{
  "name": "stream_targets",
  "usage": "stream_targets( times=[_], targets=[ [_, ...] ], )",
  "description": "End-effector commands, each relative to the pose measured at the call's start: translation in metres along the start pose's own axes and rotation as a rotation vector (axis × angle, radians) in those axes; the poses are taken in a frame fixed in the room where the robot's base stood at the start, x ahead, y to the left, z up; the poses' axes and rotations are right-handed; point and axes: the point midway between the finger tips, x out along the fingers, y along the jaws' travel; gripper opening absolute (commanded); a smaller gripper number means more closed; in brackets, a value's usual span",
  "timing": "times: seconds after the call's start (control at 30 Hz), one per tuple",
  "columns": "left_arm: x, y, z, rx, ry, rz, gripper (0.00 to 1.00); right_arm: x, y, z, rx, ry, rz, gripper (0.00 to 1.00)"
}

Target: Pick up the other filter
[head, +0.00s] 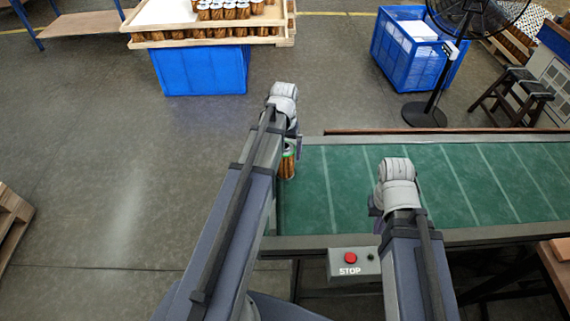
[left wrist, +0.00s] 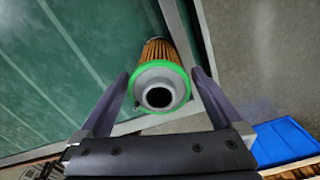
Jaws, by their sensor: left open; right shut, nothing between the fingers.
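A filter (head: 287,163) with orange-brown pleats and a green end ring stands at the left end of the green conveyor belt (head: 330,190). In the left wrist view the filter (left wrist: 161,88) lies between the two fingers, its round dark opening facing the camera. My left gripper (left wrist: 160,72) is open around it, with a visible gap on each side. In the head view my left arm hides most of this gripper (head: 298,147). My right gripper (head: 377,222) is shut and empty over the belt, mostly hidden behind its own wrist.
The conveyor's front rail carries a red STOP button (head: 350,258). A wooden tray (head: 280,38) with several similar filters rests above a blue bin (head: 200,72) at the back. A blue crate (head: 395,55) and a black fan (head: 425,114) stand back right. The belt's middle is clear.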

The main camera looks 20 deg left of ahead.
Motion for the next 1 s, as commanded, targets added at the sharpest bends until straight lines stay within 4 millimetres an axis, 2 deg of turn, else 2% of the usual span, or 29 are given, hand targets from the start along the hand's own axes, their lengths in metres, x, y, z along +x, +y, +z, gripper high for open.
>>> stream_targets(
  times=[0.03,0.2,0.5,1.0],
  targets=[
    [0.014,0.001,0.002,0.000,0.000,0.000,1.00,0.014,-0.001,-0.001,0.000,0.000,0.000,0.00],
    [0.032,0.001,0.002,0.000,0.000,0.000,1.00,0.032,-0.003,-0.002,0.000,0.000,0.000,0.00],
    [0.033,0.001,0.002,0.000,0.000,0.000,1.00,0.033,-0.003,-0.002,0.000,0.000,0.000,0.00],
    [0.033,0.001,0.002,0.000,0.000,0.000,0.45,0.033,-0.003,-0.002,0.000,0.000,0.000,0.00]
  ],
)
